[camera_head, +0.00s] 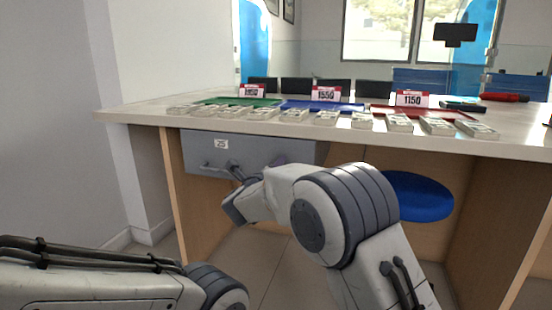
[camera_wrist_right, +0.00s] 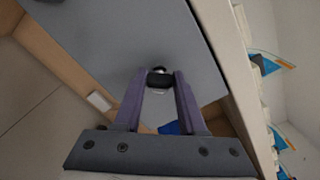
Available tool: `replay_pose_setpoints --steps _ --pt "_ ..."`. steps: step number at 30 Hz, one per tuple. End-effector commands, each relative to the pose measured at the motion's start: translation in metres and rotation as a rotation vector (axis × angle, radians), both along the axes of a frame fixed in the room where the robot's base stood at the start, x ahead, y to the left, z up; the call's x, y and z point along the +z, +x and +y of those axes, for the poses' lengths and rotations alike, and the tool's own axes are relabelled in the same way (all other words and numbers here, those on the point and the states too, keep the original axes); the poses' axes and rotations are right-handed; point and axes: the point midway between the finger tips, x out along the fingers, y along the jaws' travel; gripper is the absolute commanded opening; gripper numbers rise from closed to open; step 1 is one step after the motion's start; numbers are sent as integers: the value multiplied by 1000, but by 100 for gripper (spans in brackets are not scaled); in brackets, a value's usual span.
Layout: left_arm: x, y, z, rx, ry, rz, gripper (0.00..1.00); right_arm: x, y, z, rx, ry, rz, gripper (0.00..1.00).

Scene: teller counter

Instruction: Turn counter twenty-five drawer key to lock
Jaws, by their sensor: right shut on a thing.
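The grey drawer (camera_head: 250,150) with the label 25 (camera_head: 221,143) is under the left part of the counter and looks closed. Its bar handle (camera_head: 215,170) is on the lower left of its front. My right gripper (camera_wrist_right: 159,80) is shut on a small dark key (camera_wrist_right: 159,74) at the drawer front, which also shows in the right wrist view (camera_wrist_right: 130,45). The key's tip and the lock are hidden, so its turn angle cannot be told. In the head view my right arm hides most of the gripper and the key. My left gripper is out of view.
The counter top (camera_head: 130,113) carries several banknote bundles (camera_head: 326,118), coloured mats and price-like number signs (camera_head: 326,93). A blue round stool seat (camera_head: 418,197) stands to the right of my right arm. Wooden panels flank the knee space.

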Motion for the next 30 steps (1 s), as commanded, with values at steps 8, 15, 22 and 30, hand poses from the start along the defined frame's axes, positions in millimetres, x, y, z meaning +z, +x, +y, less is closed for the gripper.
replay_pose_setpoints --steps 8,15,22,30 --pt "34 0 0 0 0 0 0 4 0 0 1 -252 83 0" --pt "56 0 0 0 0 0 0 3 1 1 1 -443 145 0" --pt "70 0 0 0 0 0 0 1 1 1 0 -575 187 0" --pt "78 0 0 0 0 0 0 -1 1 1 1 -655 213 0"
